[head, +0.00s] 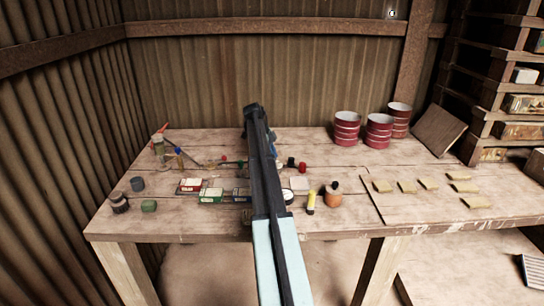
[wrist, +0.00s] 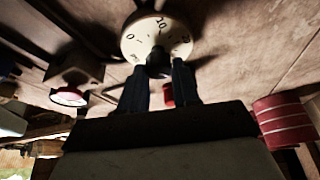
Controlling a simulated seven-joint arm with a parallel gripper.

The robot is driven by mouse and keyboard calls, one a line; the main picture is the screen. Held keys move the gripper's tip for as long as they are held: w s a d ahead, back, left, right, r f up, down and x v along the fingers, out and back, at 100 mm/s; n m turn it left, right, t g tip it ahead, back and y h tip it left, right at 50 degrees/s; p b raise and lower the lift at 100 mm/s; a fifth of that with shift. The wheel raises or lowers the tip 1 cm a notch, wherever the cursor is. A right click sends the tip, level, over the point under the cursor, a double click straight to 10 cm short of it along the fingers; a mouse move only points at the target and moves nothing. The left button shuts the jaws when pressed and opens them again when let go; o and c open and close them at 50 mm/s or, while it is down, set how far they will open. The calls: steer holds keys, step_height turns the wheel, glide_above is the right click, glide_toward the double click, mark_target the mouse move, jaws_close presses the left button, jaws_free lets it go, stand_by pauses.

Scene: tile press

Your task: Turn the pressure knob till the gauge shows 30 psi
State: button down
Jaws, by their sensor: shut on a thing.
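In the wrist view, a round cream dial (wrist: 145,42) carries black numbers, with 0 and 10 readable. A dark knob (wrist: 158,57) stands at its lower edge. My gripper (wrist: 158,72) has its two dark fingers on either side of this knob and is shut on it. I see no clear pointer, so I cannot tell the reading. A second pale round face with a red rim (wrist: 69,97) sits to the left, too blurred to read.
On the wooden bench (head: 340,215), small boxes (head: 211,195) lie left of my arm. A yellow tube (head: 311,202) and an orange bottle (head: 333,195) stand right of it. Red cans (head: 379,131) are at the back right. Several tan tiles (head: 407,187) lie at the right.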

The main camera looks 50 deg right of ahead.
stand_by(0.3)
steer(key=c, duration=0.8)
jaws_free()
steer(key=v, duration=1.3)
steer(key=shift+w+r, duration=0.1)
steer(key=shift+r, duration=0.35)
steer(key=shift+a, duration=0.1)
